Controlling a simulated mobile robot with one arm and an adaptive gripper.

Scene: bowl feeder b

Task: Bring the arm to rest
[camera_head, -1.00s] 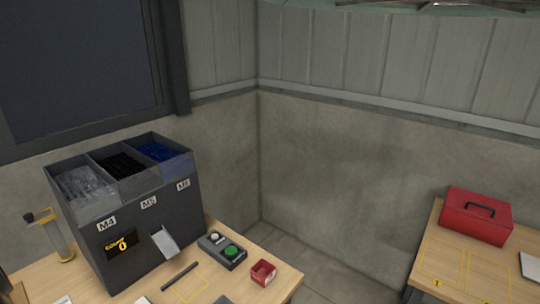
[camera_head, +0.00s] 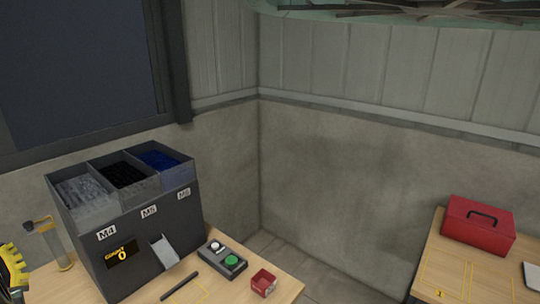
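A yellow and black part (camera_head: 12,272) shows at the left edge, cut off by the frame, and looks like part of my arm or gripper. Its fingertips are not clearly visible, so I cannot tell whether it holds anything. It appears in front of the left end of the feeder table (camera_head: 225,285), near a clear cylinder with a yellow cap (camera_head: 53,245).
A dark feeder (camera_head: 150,235) with bins marked M4, M5 and M6 stands on the left table, its display reading 0. A button box (camera_head: 222,256), a red bin (camera_head: 263,282) and a dark stick (camera_head: 179,286) lie beside it. A red toolbox (camera_head: 478,225) sits on the right table (camera_head: 440,270).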

